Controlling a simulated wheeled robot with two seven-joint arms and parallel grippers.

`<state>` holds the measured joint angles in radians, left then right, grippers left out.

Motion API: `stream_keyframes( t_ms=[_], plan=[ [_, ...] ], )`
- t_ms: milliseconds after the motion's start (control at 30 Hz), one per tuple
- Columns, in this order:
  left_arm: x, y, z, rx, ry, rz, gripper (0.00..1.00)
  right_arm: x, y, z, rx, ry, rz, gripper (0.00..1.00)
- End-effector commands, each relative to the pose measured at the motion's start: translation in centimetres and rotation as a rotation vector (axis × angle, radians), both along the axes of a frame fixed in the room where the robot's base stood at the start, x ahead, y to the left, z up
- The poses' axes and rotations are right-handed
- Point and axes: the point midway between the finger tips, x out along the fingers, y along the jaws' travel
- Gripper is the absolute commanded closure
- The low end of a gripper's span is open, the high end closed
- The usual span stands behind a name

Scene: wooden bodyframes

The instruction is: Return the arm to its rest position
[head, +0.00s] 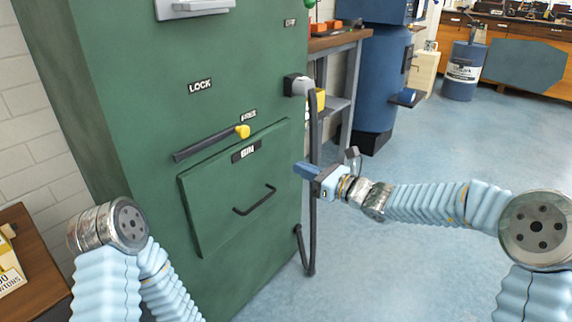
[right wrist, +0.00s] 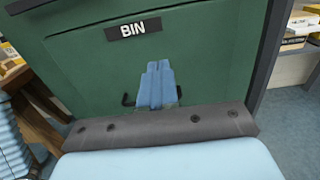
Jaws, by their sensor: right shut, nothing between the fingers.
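My right arm (head: 430,202) reaches in from the right in the head view. Its gripper (head: 303,170) is in front of the right edge of the green cabinet (head: 120,90). In the right wrist view the gripper's blue fingers (right wrist: 157,68) are together with nothing between them, in front of the bin panel (right wrist: 210,40) and overlapping the view of its handle. Whether they touch the panel cannot be told. My left arm (head: 107,285) shows at the lower left of the head view, its gripper out of view.
A wooden table (head: 35,255) is at the left. The blue floor (head: 430,145) behind my right arm is open.

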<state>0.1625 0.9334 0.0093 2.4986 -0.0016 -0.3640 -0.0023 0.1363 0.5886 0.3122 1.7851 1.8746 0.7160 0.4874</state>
Motion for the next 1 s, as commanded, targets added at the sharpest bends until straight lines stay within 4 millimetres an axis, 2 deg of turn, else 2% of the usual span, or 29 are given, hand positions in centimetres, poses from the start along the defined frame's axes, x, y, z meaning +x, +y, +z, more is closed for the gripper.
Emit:
stream_keyframes(
  t_ms=[133,200,267,367,400,467,500,533,600,667,700,800,900,1000],
  plan=[
    [0.0,0.0,-0.1,0.001,0.000,0.001,0.65,-0.9,-1.1,-0.3,-0.008,0.002,0.002,1.00],
    [0.0,0.1,-0.1,0.001,0.000,0.001,0.65,-1.4,-1.1,-1.6,-0.045,0.011,0.015,1.00],
    [0.0,0.0,0.0,0.001,0.000,0.001,0.65,-2.2,-0.9,-3.9,-0.112,0.024,0.040,1.00],
    [0.0,0.0,0.1,0.000,0.000,0.000,0.65,-4.6,-0.5,-10.0,-0.300,0.047,0.118,1.00],
    [0.0,0.0,0.1,0.000,0.000,0.000,0.65,-6.0,-0.6,-13.0,-0.396,0.053,0.163,1.00],
    [0.0,0.0,0.2,0.000,0.001,0.000,0.65,-8.6,-1.0,-17.7,-0.550,0.053,0.244,1.00],
    [0.0,-0.1,0.3,-0.001,0.000,-0.001,0.65,-10.5,-1.5,-20.7,-0.655,0.043,0.306,1.00],
    [0.0,-0.1,0.4,-0.001,0.000,-0.001,0.65,-11.9,-2.0,-22.9,-0.732,0.033,0.356,1.00],
    [-0.1,-0.1,0.5,-0.001,0.001,-0.002,0.65,-15.6,-3.5,-27.7,-0.913,-0.012,0.488,1.00],
    [-0.1,-0.2,0.6,-0.002,0.002,-0.003,0.65,-19.0,-5.2,-31.5,-1.065,-0.078,0.622,1.00],
    [-0.1,-0.2,0.7,-0.002,0.002,-0.003,0.65,-21.4,-6.4,-33.8,-1.163,-0.144,0.724,1.00],
    [-0.1,-0.2,0.9,-0.003,0.002,-0.004,0.65,-26.5,-9.0,-37.9,-1.352,-0.369,0.970,1.00],
    [-0.1,-0.3,1.0,-0.004,0.003,-0.006,0.65,-29.9,-10.1,-39.9,-1.438,-0.609,1.141,1.00],
    [-0.2,-0.3,1.1,-0.005,0.004,-0.006,0.65,-31.9,-10.2,-40.6,-1.464,-0.797,1.231,1.00]
  ],
)
